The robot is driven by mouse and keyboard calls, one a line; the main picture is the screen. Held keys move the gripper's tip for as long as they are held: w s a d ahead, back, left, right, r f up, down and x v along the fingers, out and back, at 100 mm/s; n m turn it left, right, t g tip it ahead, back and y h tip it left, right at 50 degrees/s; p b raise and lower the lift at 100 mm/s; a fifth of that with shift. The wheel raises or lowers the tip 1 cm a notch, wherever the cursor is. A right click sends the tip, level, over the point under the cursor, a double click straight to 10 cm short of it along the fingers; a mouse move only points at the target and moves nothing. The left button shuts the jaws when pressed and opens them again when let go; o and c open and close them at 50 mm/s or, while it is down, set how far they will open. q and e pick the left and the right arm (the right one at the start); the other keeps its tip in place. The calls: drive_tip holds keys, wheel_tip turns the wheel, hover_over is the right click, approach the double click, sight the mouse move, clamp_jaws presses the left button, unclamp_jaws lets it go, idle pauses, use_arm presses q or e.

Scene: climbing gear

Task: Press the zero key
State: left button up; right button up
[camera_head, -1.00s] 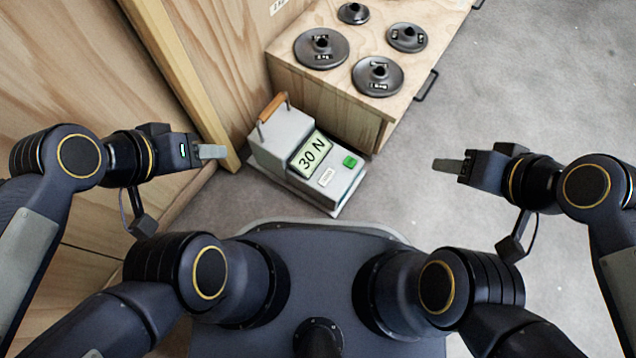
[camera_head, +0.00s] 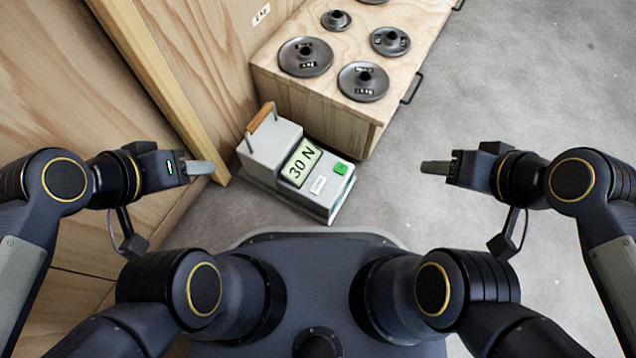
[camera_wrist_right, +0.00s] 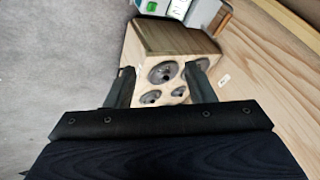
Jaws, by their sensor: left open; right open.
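A grey box-shaped device (camera_head: 276,146) with a wooden handle stands on the floor ahead of me. Its display (camera_head: 301,162) reads "30 N". A green key (camera_head: 341,168) sits at the right of its top face, and a small white label (camera_head: 318,185), too small to read, lies below the display. The green key also shows at the top of the right wrist view (camera_wrist_right: 150,5). My left gripper (camera_head: 201,168) is empty, to the left of the device. My right gripper (camera_head: 436,168) is empty, to the right of the green key and apart from it. Both grippers are open.
A wooden box (camera_head: 335,118) stands behind the device with several dark round weights on top, such as the near one (camera_head: 363,82). It has a black side handle (camera_head: 418,87). A wooden wall with a post (camera_head: 165,90) rises at the left. Grey floor (camera_head: 500,90) is clear at the right.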

clamp_jaws()
idle(0.4)
idle(1.4)
